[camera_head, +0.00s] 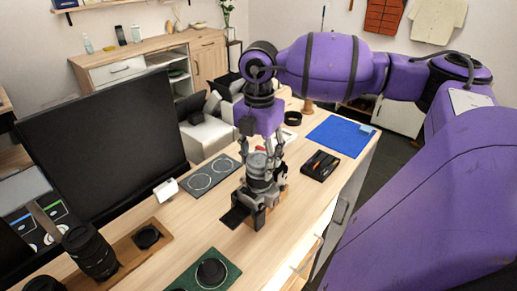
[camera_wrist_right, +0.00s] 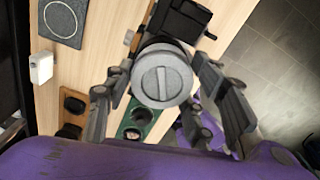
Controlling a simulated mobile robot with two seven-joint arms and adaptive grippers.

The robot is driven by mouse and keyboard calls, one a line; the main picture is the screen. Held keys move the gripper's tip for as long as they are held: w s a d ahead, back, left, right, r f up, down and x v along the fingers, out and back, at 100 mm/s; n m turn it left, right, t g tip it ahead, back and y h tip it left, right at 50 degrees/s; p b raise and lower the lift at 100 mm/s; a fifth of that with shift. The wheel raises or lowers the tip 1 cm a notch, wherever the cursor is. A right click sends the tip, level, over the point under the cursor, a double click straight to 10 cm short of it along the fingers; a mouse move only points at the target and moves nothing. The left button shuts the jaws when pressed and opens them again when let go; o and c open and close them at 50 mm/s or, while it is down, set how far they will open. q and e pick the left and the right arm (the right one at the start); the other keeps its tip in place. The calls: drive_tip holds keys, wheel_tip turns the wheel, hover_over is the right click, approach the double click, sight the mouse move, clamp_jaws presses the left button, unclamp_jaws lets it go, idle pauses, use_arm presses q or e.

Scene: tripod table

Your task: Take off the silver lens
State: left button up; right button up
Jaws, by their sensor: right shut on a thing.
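The silver lens (camera_head: 259,168) stands upright, front face up, on a dark camera (camera_head: 257,205) on the wooden table. Its round grey front with a raised bar shows in the right wrist view (camera_wrist_right: 162,77), with part of the black camera body (camera_wrist_right: 182,18) behind it. My right gripper (camera_head: 262,158) comes down from above with its fingers around the lens, shut on it; in the wrist view the fingers stand on both sides. The joint between lens and camera is partly hidden by the fingers. My left gripper is not in view.
A grey mat with ring outlines (camera_head: 192,186) lies left of the camera. A green mat (camera_head: 230,283), a wooden tray (camera_head: 128,262) and a black lens (camera_head: 88,250) are in front. A black tray (camera_head: 306,172) and blue mat (camera_head: 340,138) lie right. A large monitor (camera_head: 100,145) stands left.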

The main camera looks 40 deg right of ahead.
drive_tip(key=shift+s+f+n, duration=0.15)
drive_tip(key=shift+n, duration=0.15)
drive_tip(key=shift+n, duration=0.8)
drive_tip(key=shift+r, duration=0.25)
drive_tip(key=shift+r, duration=0.5)
